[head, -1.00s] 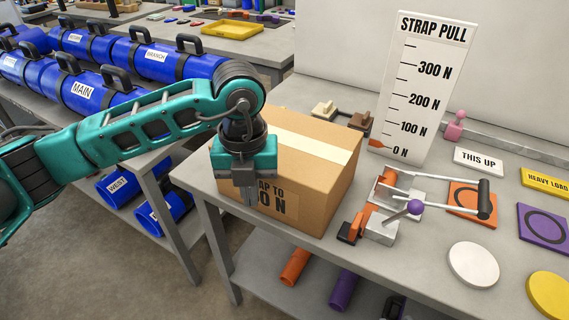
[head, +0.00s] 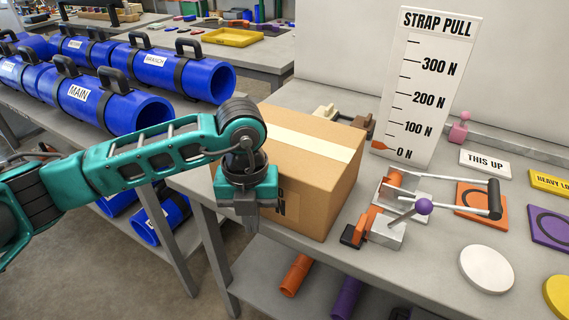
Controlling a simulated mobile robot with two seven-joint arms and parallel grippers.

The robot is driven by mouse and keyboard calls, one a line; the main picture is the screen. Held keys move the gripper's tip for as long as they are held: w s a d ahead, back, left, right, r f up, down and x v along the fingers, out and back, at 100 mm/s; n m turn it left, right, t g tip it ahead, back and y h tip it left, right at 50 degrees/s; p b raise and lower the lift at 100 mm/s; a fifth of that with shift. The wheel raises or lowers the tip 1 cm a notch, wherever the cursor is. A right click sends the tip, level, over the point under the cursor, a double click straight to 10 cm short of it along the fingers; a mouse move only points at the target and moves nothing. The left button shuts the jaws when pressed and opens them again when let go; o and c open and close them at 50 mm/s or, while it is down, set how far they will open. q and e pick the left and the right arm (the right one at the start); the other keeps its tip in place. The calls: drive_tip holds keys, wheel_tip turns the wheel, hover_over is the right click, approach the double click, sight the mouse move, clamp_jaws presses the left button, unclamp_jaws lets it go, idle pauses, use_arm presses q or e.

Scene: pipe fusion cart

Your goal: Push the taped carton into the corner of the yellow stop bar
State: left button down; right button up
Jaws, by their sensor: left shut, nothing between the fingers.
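The taped carton (head: 318,185) is a brown box with a pale tape strip (head: 305,141) across its top. It stands upright near the left end of the grey bench, and part of its printed front is hidden behind my left gripper. My left gripper (head: 245,222) is shut and empty, pointing down in front of the carton's left front part. I cannot tell whether it touches the carton. My right gripper is not in view. No yellow stop bar can be made out.
A strap clamp with a purple-knobbed lever (head: 423,207) stands close to the carton's right. The white force scale board (head: 428,90) stands behind. A white disc (head: 486,269) and coloured plates lie farther right. Blue pipes (head: 105,100) fill the left rack.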

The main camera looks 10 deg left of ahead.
sight(268, 218)
use_arm(q)
drive_tip(key=shift+w, duration=0.1)
drive_tip(key=shift+w+d+b, duration=0.45)
drive_tip(key=shift+w+b, duration=0.2)
drive_tip(key=shift+w, duration=0.85)
drive_tip(key=shift+w+d+b, duration=0.4)
drive_tip(key=shift+w+b, duration=0.2)
drive_tip(key=shift+w, duration=0.95)
drive_tip(key=shift+w+d+b, duration=0.45)
drive_tip(key=shift+w+b, duration=0.2)
drive_tip(key=shift+w, duration=0.85)
drive_tip(key=shift+s+a+p, duration=0.25)
drive_tip(key=shift+s+p, duration=0.15)
drive_tip(key=shift+s, duration=0.45)
drive_tip(key=shift+s+a, duration=0.15)
drive_tip(key=shift+s, duration=0.4)
drive_tip(key=shift+s+a, duration=0.15)
drive_tip(key=shift+s, duration=0.4)
